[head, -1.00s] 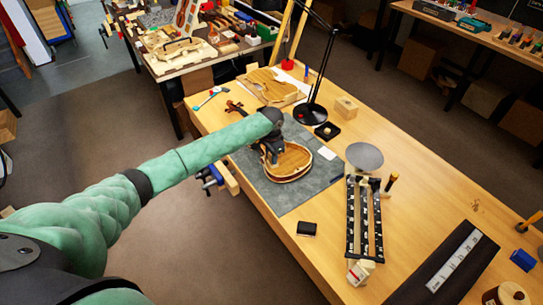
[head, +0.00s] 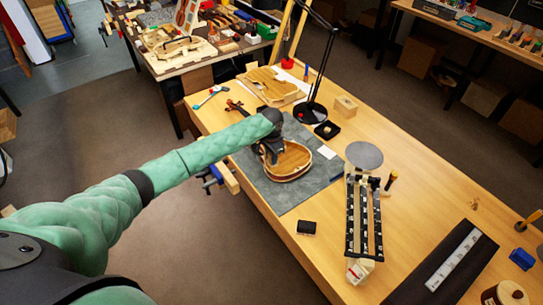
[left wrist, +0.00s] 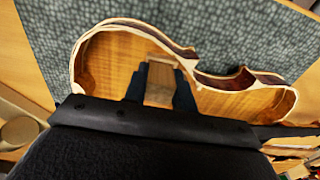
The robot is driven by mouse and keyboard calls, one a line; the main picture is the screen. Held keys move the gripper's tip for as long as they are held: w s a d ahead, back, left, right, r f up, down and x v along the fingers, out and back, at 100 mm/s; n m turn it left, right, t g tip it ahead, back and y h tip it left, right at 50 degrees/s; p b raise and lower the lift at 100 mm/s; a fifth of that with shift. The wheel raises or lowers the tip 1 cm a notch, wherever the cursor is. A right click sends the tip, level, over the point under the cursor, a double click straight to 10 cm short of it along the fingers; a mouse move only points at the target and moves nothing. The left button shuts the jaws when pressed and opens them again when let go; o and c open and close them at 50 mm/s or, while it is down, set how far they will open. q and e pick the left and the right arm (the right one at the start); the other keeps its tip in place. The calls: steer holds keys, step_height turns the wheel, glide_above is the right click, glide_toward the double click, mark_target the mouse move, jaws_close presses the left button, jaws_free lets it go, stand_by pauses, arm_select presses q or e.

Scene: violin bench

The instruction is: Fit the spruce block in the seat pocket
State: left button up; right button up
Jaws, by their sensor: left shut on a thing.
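The open violin body (head: 293,160) lies on the grey mat, its wooden inside and raised rib wall showing. My left gripper (head: 272,155) is over the near-left part of the body. In the left wrist view the two black fingers of this gripper (left wrist: 160,87) are shut on a small pale wooden block, the spruce block (left wrist: 160,84). The block is within the outline of the violin body (left wrist: 105,68), close to the rib wall. Whether it touches the floor of the body cannot be told. The seat pocket cannot be made out. My right gripper is not in view.
The grey mat (head: 308,186) lies on the wooden bench. A black lamp (head: 310,113) and a violin plate (head: 272,86) stand behind. To the right are a grey disc (head: 364,155) and a rack of strips (head: 363,215). A small black box (head: 306,228) lies near the front edge.

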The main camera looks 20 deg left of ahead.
arm_select(q)
steer(key=shift+f, duration=0.15)
steer(key=o, duration=1)
steer(key=shift+w+r+b, duration=0.15)
steer(key=shift+r+b, duration=0.25)
steer(key=shift+r, duration=0.05)
step_height(320, 180, up, 6)
steer(key=b, duration=0.2)
steer(key=shift+b, duration=0.3)
steer(key=shift+s+r, duration=0.2)
steer(key=shift+r, duration=0.25)
steer(key=shift+d+f, duration=0.1)
